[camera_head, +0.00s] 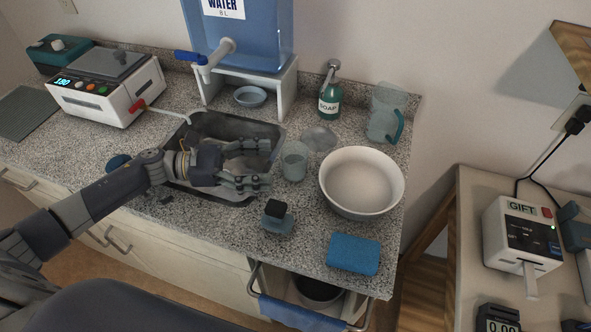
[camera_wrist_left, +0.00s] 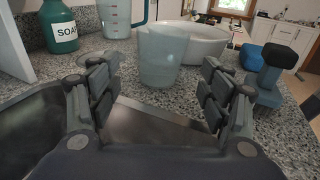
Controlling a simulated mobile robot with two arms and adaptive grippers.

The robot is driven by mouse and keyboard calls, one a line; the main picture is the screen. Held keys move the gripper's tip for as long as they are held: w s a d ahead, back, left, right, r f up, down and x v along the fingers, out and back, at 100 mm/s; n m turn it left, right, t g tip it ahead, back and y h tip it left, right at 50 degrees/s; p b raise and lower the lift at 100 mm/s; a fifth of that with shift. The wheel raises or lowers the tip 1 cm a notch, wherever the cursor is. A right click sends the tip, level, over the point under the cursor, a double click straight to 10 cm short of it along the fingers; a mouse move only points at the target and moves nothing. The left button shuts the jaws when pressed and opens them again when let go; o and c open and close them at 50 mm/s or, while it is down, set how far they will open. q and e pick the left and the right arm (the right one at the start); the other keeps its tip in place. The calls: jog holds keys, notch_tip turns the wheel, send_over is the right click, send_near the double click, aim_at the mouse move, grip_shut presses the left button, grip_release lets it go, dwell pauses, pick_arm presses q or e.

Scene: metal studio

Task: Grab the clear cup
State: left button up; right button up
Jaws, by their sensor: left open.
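The clear cup (camera_head: 294,161) stands upright on the speckled counter at the right edge of the sink, just left of the white bowl. It also shows in the left wrist view (camera_wrist_left: 163,55), straight ahead between the fingers and a little beyond them. My left gripper (camera_head: 262,165) is over the sink, open and empty, with its fingers pointing right toward the cup. In the left wrist view, the two fingers (camera_wrist_left: 157,95) are spread apart on both sides of the cup, not touching it. My right gripper is not in view.
A white bowl (camera_head: 361,182) stands right of the cup. A clear pitcher (camera_head: 384,113) and a green soap bottle (camera_head: 329,100) stand behind. A dark-topped blue item (camera_head: 277,217) and a blue sponge (camera_head: 353,254) are in front. The sink (camera_head: 215,128) lies under my gripper.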

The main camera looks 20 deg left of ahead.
aim_at(295, 165)
pick_arm(q)
jog(key=shift+f, duration=0.55)
jog(key=p+x, duration=0.1)
jog(key=x, duration=0.1)
jog(key=p+x, duration=0.1)
jog(key=x, duration=0.1)
jog(key=r+p+x, duration=0.1)
jog(key=x, duration=0.1)
jog(key=shift+w+d, duration=0.2)
jog(key=shift+d, duration=0.05)
jog(key=shift+w+d+f, duration=0.2)
jog(key=shift+d+f, duration=0.05)
jog(key=shift+d, duration=0.25)
jog(key=c, duration=1.2)
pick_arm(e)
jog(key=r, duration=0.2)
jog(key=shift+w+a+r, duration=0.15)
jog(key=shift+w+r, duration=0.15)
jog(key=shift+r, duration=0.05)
pick_arm(q)
jog(key=shift+c, duration=0.6)
